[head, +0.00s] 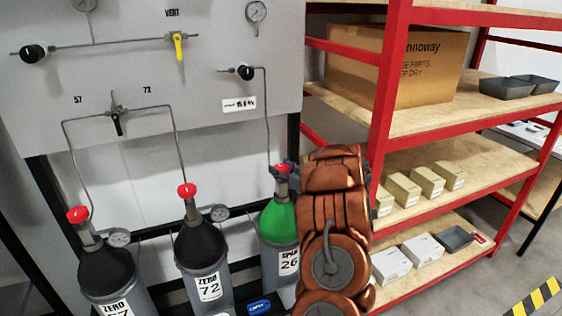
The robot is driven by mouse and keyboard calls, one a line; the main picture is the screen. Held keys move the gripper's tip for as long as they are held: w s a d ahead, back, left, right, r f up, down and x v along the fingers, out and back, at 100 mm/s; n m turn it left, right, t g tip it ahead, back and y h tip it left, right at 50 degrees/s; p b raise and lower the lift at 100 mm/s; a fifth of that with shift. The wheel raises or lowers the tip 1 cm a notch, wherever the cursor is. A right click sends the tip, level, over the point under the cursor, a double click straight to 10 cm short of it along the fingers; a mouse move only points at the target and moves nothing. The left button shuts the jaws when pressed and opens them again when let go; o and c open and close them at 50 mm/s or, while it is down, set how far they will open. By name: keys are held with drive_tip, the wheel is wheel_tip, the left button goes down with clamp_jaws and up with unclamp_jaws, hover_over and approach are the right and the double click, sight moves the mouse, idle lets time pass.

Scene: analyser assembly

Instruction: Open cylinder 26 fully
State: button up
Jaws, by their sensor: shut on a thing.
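Cylinder 26 (280,222) is the green-topped cylinder at the centre bottom, with a "26" label on its grey body. Its red valve handwheel (281,169) shows only in part at the top of the neck. My copper-coloured arm comes up from the bottom, just right of the cylinder, and covers part of its right side. My gripper (289,174) is at the valve, shut on the red handwheel. The fingers are small and partly hidden by my wrist, and how far the valve is turned cannot be seen.
Black-topped cylinder 72 (200,243) and another black-topped cylinder (107,270) stand to the left, each with a red handwheel and a gauge. A grey panel (210,85) with pipes is behind. A red shelf rack (381,100) with boxes stands close on the right.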

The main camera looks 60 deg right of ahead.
sight(287, 171)
drive_tip(key=shift+r+n+y+p, duration=0.2)
drive_tip(key=shift+n+y+p, duration=0.45)
drive_tip(key=shift+y, duration=0.45)
drive_tip(key=shift+f+n+t+y, duration=0.15)
drive_tip(key=shift+n+t+y, duration=0.2)
drive_tip(key=shift+y, duration=0.15)
drive_tip(key=o, duration=1.2)
drive_tip(key=shift+s+a, duration=0.15)
drive_tip(key=shift+s, duration=1.7)
drive_tip(key=shift+s+a, duration=0.1)
drive_tip(key=shift+s, duration=1.75)
drive_tip(key=shift+a, duration=0.15)
